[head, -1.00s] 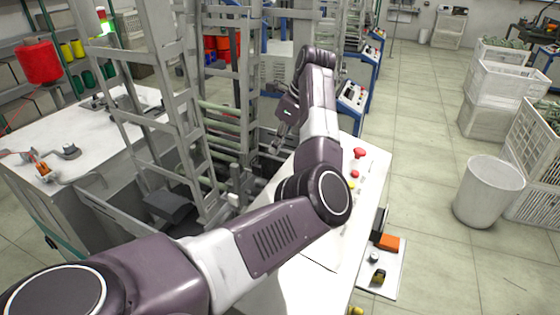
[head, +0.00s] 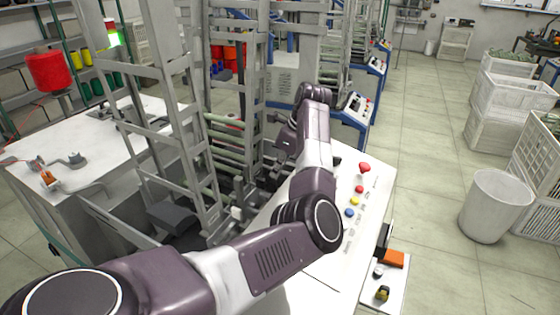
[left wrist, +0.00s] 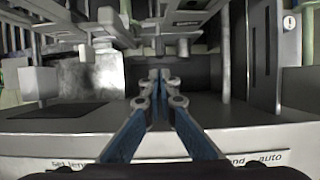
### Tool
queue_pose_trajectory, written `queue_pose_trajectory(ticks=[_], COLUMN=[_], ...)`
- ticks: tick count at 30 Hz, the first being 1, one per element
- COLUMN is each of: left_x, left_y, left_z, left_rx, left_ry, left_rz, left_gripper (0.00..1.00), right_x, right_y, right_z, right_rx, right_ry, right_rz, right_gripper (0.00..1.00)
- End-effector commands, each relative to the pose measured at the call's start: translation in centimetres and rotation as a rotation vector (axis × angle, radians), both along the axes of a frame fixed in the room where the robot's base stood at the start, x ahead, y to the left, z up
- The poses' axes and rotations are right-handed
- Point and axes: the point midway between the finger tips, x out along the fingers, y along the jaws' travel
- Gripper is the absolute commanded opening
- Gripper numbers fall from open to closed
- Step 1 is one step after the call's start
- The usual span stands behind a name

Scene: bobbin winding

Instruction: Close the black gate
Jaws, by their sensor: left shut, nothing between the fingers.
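My left gripper (left wrist: 160,82) shows in the left wrist view with its two blue-grey fingers together and nothing between them. It points into the machine frame, over the edge of the white control panel (left wrist: 40,146). A dark plate (left wrist: 198,72) lies behind the fingertips; it may be the black gate, but I cannot tell for sure, nor whether the fingers touch it. In the head view my left arm reaches over the panel (head: 316,264) to the frame, and its fingers are hard to make out. My right gripper is not in view.
The grey ladder-like frame (head: 188,130) stands close to my left arm. A red mushroom button (head: 364,168) and smaller buttons sit on the panel.

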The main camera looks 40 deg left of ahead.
Motion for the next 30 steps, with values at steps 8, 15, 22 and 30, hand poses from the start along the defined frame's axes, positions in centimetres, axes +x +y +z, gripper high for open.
queue_pose_trajectory(ticks=[8, 15, 22, 30], left_x=[-0.3, -0.4, -0.4, -0.7], left_y=[1.5, 1.8, 1.8, 3.8], left_z=[-3.6, -4.5, -4.5, -4.9], left_rx=[0.002, 0.001, 0.001, 0.001], left_ry=[0.002, 0.000, -0.001, -0.005], left_rz=[-0.001, 0.000, 0.000, 0.002], left_gripper=[0.00, 0.00, 0.00, 0.00], right_x=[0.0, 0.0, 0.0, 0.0], right_y=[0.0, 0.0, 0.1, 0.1], right_z=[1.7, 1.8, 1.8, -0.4], right_rx=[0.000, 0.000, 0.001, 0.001], right_ry=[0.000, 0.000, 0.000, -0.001], right_rz=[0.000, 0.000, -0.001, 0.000], right_gripper=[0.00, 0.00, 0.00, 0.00])
